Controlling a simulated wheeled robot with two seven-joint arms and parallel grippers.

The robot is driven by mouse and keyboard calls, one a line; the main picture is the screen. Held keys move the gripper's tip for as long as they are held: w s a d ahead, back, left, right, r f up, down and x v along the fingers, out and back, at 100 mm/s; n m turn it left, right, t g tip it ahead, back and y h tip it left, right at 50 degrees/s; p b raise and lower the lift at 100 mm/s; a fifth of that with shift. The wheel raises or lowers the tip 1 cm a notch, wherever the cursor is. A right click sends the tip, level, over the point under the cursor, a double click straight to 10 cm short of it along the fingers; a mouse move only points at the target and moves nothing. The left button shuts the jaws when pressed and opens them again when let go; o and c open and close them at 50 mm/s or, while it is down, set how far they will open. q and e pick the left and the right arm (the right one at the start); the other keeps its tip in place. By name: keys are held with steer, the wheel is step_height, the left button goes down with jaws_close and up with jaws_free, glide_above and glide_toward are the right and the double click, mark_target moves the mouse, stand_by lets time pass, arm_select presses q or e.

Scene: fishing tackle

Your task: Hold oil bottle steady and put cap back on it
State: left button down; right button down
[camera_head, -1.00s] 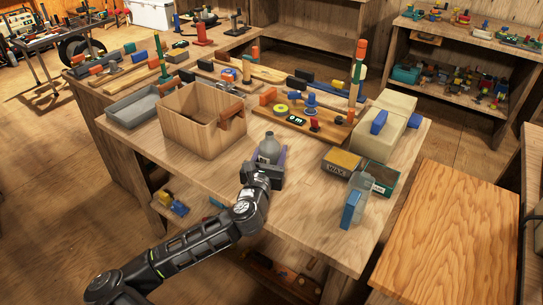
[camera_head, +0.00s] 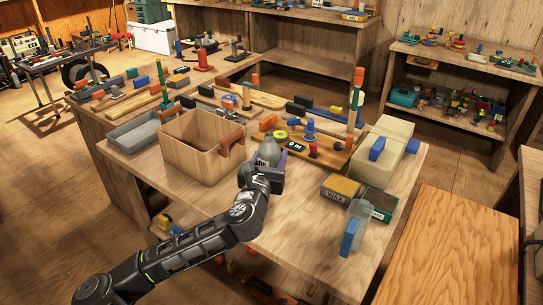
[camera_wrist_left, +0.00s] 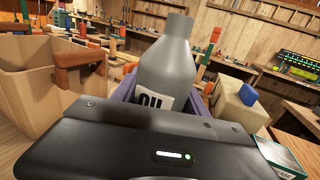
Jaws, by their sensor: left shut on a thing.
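The grey oil bottle (camera_head: 269,152) is upright beside the right side of the wooden box. In the left wrist view, the oil bottle (camera_wrist_left: 170,68) shows a label reading "OIL" and a bare-looking grey neck. My left gripper (camera_head: 264,172) is shut around its lower body, with purple finger pads on both sides. The bottle's base is hidden by the gripper, so I cannot tell whether it touches the table. I cannot make out the cap in either view. My right gripper is not in view.
The open wooden box (camera_head: 190,160) stands close left of the bottle. A wooden rack with small parts (camera_head: 322,160) lies behind it. A wax tin (camera_head: 338,188), a green box (camera_head: 380,204) and a clear blue-edged case (camera_head: 355,230) stand right. The front tabletop is clear.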

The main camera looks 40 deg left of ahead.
arm_select(q)
steer(key=c, duration=1.1)
jaws_free()
jaws_close()
